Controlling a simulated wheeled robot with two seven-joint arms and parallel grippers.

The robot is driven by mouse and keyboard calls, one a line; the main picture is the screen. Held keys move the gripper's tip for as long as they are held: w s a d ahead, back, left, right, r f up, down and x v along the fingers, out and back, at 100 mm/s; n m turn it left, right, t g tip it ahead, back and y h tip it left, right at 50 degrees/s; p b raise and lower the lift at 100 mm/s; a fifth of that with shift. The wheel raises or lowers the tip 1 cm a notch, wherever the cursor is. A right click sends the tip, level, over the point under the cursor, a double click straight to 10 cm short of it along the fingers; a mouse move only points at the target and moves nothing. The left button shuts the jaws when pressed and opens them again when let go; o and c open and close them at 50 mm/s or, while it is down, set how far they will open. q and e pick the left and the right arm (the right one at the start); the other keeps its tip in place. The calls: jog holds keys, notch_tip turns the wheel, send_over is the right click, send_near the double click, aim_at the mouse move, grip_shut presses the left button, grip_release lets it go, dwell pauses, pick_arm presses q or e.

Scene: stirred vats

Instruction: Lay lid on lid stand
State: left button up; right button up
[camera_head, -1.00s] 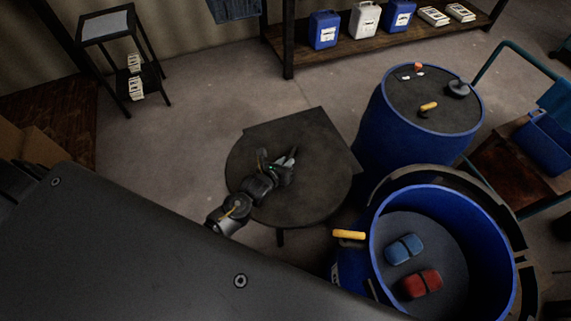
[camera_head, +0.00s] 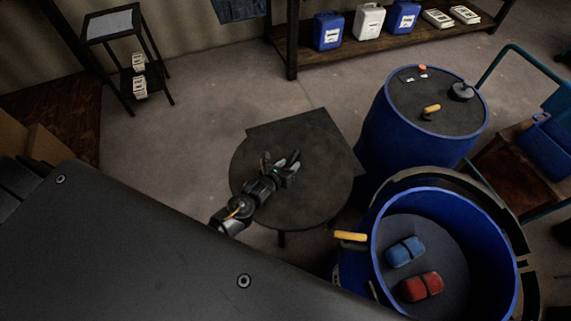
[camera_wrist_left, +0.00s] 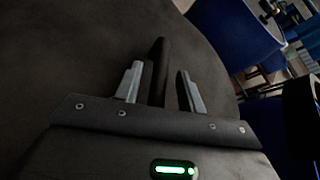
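The round dark lid (camera_head: 318,200) lies flat on the lid stand, whose square dark top (camera_head: 340,138) shows at its far corners. A leg of the stand shows below. My left gripper (camera_head: 287,165) is low over the middle of the lid. In the left wrist view my left gripper (camera_wrist_left: 160,88) has its two grey fingers apart. A dark upright bar, seemingly the lid's handle (camera_wrist_left: 157,62), stands between them, with a visible gap to the right finger. The lid's surface (camera_wrist_left: 70,60) fills most of that view. My right gripper is not in view.
An open blue vat (camera_head: 448,195) with a blue and a red package inside stands at the lower right. A closed blue drum (camera_head: 400,135) stands close right of the stand. A shelf with canisters (camera_head: 330,32) is behind. Floor left of the stand is clear.

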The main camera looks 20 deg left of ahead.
pick_arm(q)
jog(key=b+v, duration=0.1)
jog(key=v, duration=1.1)
